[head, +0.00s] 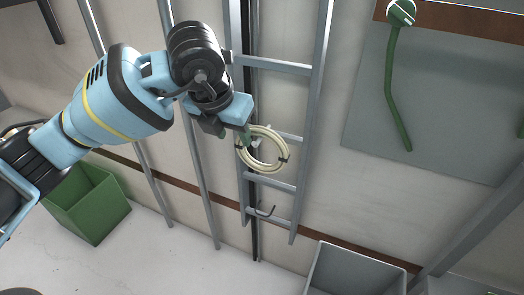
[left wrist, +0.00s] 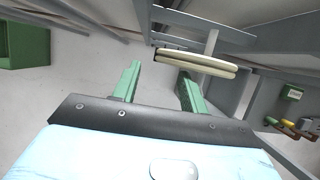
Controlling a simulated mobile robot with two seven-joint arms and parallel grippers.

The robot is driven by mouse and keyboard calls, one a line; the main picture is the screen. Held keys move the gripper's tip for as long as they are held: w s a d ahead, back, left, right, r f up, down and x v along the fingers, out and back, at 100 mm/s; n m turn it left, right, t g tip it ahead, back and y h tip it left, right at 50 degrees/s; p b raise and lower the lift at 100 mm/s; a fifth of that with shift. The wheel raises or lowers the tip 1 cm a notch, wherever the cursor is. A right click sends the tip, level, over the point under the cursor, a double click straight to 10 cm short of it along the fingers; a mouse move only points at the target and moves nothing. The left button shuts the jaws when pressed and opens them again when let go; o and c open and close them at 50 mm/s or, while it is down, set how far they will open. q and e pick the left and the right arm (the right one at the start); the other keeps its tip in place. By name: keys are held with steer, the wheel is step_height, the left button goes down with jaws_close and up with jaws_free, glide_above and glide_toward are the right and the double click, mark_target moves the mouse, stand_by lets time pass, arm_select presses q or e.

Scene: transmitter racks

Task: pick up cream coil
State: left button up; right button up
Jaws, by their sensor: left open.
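The cream coil (head: 274,168) hangs upright on the grey ladder-like rack (head: 320,80), bound with dark ties. In the left wrist view the coil (left wrist: 197,63) shows nearly edge-on, just beyond the fingertips. My left gripper (head: 246,137) is at the coil's upper left in the head view. Its green fingers (left wrist: 160,78) are spread apart with nothing between them. I cannot tell from the head view whether a finger touches the coil. My right gripper is not in view.
A green bin (head: 92,207) stands on the floor at the left. A grey bin (head: 350,272) stands at the lower right. A green hose or handle (head: 394,85) hangs at the upper right.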

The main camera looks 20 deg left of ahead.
mark_target(239, 144)
arm_select(q)
steer(key=b+x, duration=0.2)
steer(key=x, duration=0.3)
steer(key=shift+s, duration=0.2)
steer(key=shift+w+f, duration=0.1)
steer(key=c, duration=0.9)
jaws_close()
steer(key=shift+r, duration=0.6)
steer(key=s+d+r+p, duration=0.2)
steer(key=s+d+p, duration=0.1)
steer(key=s, duration=0.4)
steer(key=s+d+r+p, duration=0.2)
steer(key=s+d+p, duration=0.1)
steer(key=s, duration=0.4)
steer(key=shift+s+d, duration=0.3)
steer(key=shift+s, duration=0.05)
